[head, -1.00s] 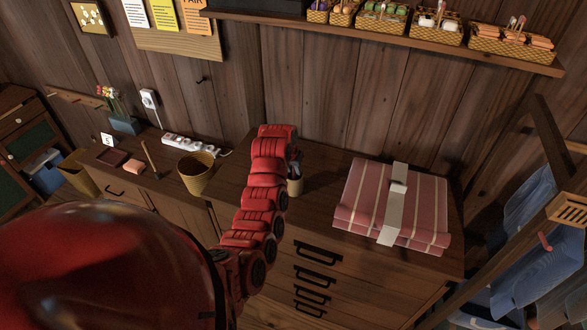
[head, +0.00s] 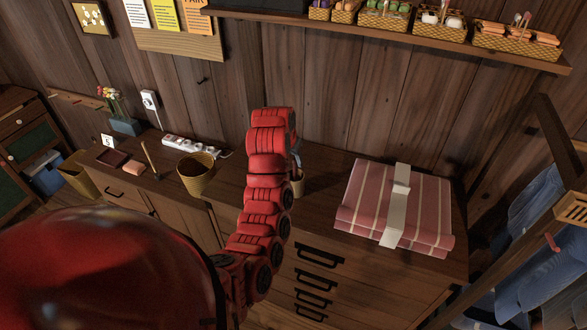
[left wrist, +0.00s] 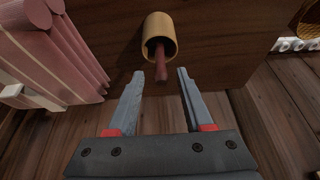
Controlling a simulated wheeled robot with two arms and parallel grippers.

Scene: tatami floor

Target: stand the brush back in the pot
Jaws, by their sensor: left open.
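The tan pot (left wrist: 158,25) stands on the dark wooden chest top (left wrist: 105,30). In the head view the pot (head: 298,184) is partly hidden behind my left arm. The reddish-brown brush handle (left wrist: 161,60) sticks up out of the pot's mouth; the brush's other end is hidden inside. My left gripper (left wrist: 160,76) is open, above the pot. Its two fingertips are on either side of the handle's line and apart from it. In the head view my left gripper (head: 296,157) is mostly hidden by the arm. My right gripper is not in view.
A folded pink striped cloth (head: 365,205) with a white band lies right of the pot. A woven basket (head: 195,176) and a white power strip (head: 188,146) are to the left. A shelf (head: 400,38) with small baskets hangs on the wall above.

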